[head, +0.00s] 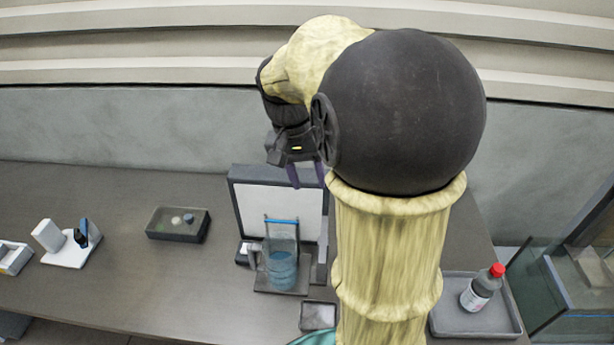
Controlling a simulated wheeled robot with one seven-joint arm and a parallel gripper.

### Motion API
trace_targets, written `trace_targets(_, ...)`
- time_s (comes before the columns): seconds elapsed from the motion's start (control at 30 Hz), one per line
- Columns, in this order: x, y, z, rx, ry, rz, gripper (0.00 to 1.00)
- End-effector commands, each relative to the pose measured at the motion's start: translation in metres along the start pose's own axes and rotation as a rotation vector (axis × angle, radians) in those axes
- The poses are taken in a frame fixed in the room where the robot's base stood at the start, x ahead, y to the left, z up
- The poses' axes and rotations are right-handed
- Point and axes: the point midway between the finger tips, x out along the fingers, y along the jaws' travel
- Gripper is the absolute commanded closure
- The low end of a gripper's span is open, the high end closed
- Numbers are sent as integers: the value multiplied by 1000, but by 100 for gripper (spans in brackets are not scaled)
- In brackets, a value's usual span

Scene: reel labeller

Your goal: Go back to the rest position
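My gripper (307,178) hangs in the air at the end of my raised arm, in front of the upper part of a white panel with a dark frame (253,205). Its two dark purple fingers point down and stand apart, with nothing visible between them. My large dark elbow joint and pale yellow arm links hide part of the gripper's right side and much of the table behind. A blue-tinted clear container (282,268) stands on a dark base in front of the panel, below the gripper and apart from it.
The dark table (130,300) carries a shallow dark box with small round items (178,225), a white stand with a dark bottle (72,252), and a small dark tray (318,316). At right, a red-capped bottle (481,288) is in a grey tray (450,322), near a glass-sided case (575,275).

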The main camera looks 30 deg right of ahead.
Motion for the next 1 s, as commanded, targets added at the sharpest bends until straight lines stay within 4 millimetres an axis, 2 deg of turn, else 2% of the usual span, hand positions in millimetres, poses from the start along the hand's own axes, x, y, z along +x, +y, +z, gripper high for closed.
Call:
trace_targets(0.37, 1, 0, 0, -1, 1, -1, 64)
trace_targets(0.47, 8, -4, 2, -21, 6, -12, 64)
trace_targets(0.57, 26, -12, 9, -76, 24, -43, 64)
trace_targets(0.67, 53, -27, 22, -165, 57, -92, 64)
trace_targets(0.9, 120, -58, 65, -392, 183, -210, 64)
trace_targets(1.0, 138, -63, 80, -459, 233, -237, 64)
